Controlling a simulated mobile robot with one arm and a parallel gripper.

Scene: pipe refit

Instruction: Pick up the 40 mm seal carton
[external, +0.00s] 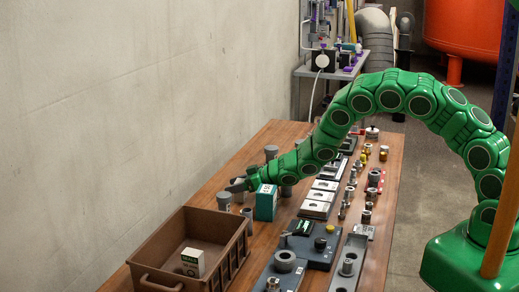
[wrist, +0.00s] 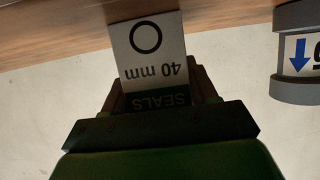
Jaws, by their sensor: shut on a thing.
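The 40 mm seal carton (wrist: 152,50) is white with a dark "SEALS" band, a ring mark and "40 mm", all upside down in the wrist view. My gripper (wrist: 160,100) is shut on it, with a jaw at either side of the dark band. In the external view my gripper (external: 240,186) is low over the table, behind the brown crate and beside a teal carton (external: 266,203). I cannot clearly make out the held carton there. Whether its far end touches the table is unclear.
A brown crate (external: 150,240) at the front left holds a white and green carton (external: 192,262). A grey cylinder with a blue arrow label (wrist: 296,52) is close by in the wrist view. Fittings and trays crowd the table's right side. A concrete wall runs along the left.

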